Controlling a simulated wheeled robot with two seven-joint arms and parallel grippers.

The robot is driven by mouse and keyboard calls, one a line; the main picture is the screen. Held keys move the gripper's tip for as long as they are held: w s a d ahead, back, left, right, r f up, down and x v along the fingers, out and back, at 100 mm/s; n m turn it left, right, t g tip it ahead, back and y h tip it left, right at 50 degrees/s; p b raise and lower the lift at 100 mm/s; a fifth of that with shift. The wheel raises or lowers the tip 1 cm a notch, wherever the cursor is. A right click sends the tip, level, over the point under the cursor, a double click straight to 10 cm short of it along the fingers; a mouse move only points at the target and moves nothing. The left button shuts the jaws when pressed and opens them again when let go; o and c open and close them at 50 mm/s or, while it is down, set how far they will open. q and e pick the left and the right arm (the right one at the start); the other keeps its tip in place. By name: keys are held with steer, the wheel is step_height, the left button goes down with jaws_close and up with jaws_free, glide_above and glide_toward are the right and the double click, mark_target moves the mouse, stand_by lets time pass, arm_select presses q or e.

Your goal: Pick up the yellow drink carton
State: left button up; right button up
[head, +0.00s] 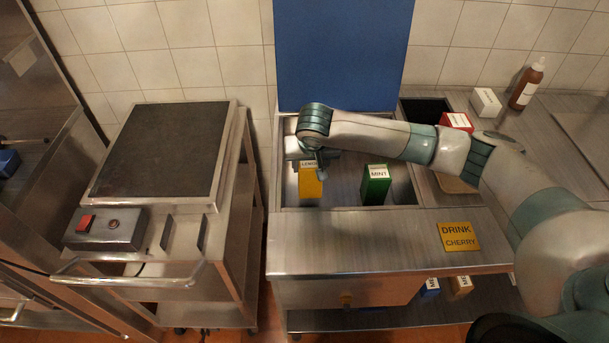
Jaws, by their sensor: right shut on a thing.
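The yellow drink carton (311,187) stands upright in the left part of the steel basin on the counter, with a white label on its upper edge. My right gripper (310,164) comes down over it from above and is shut on its top. The arm and gripper hide part of the carton's top. I cannot tell whether its base touches the basin floor. My left gripper is not in view.
A green carton labelled MINT (376,186) stands to the right in the same basin (345,197). A red carton (457,121), a white box (485,102) and a brown bottle (526,84) are at the back right. A yellow DRINK CHERRY sign (459,237) lies on the front ledge.

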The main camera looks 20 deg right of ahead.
steer(key=s+d+r+b, duration=0.2)
steer(key=d+r, duration=0.4)
steer(key=d, duration=0.3)
steer(key=shift+s+d+b, duration=0.3)
steer(key=shift+s, duration=0.5)
steer(key=shift+r, duration=0.1)
steer(key=s+a+r+n+y, duration=0.1)
steer(key=s+a+r+n, duration=0.1)
steer(key=s+a+r, duration=0.4)
steer(key=a+r, duration=0.2)
steer(key=a, duration=0.1)
steer(key=shift+s+a+n, duration=0.35)
steer(key=shift+s+n, duration=0.05)
